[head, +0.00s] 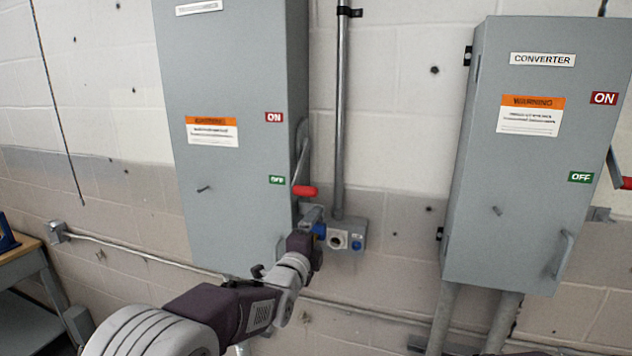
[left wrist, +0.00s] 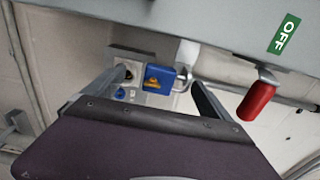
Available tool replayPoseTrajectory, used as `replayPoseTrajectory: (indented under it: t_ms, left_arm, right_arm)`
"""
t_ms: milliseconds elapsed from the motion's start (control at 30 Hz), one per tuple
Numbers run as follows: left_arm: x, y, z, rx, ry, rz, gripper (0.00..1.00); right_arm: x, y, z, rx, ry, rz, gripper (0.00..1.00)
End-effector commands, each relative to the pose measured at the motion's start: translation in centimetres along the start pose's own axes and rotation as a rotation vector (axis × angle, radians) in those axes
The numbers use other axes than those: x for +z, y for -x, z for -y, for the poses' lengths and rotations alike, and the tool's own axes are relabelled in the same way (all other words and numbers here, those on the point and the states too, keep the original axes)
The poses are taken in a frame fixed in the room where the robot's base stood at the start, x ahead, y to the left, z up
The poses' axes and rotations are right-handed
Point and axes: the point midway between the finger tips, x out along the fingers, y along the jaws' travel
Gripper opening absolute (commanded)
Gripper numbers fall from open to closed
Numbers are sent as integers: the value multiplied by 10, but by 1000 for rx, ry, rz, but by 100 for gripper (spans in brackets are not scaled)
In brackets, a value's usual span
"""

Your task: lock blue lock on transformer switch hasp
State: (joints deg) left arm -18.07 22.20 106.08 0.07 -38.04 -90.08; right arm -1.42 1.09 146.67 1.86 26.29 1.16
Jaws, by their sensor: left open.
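The blue lock (left wrist: 158,79) is a padlock with a metal shackle to its right in the left wrist view. The shackle is beside a pale grey tab (left wrist: 188,52) below the box edge, likely the hasp; I cannot tell whether it is through it or closed. My left gripper (left wrist: 162,82) is open, with a finger on either side of the lock and gaps visible. In the head view, my left gripper (head: 314,226) is by the left cabinet's right side, partly hiding the blue lock (head: 320,230). The red switch handle (head: 305,191) points down near the OFF label (head: 277,180).
A grey outlet box (head: 350,234) with a round socket is just right of the lock, below a vertical conduit (head: 340,120). The converter cabinet (head: 520,220) stands to the right. A workbench (head: 25,255) is at far left. Wall between the cabinets is mostly clear.

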Motion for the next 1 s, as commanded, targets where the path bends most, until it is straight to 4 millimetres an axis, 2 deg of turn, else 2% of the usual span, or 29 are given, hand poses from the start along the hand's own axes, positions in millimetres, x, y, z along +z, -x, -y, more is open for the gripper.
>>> replayPoseTrajectory:
  t_ms: [200, 600, 900, 1000]
  left_arm:
    - [0, 21, -2, -4, 0, 0, 95]
    - [0, 60, 0, -6, 0, 1, 95]
    - [0, 69, 2, -5, 0, 1, 95]
    - [0, 80, 0, -7, 0, 1, 95]
  right_arm:
    - [2, -17, 0, 0, 0, 0, 61]
    - [4, -37, -1, 0, 0, 0, 61]
    - [4, -40, -1, 0, 0, 0, 61]
    - [5, -47, -1, 0, 0, 0, 61]
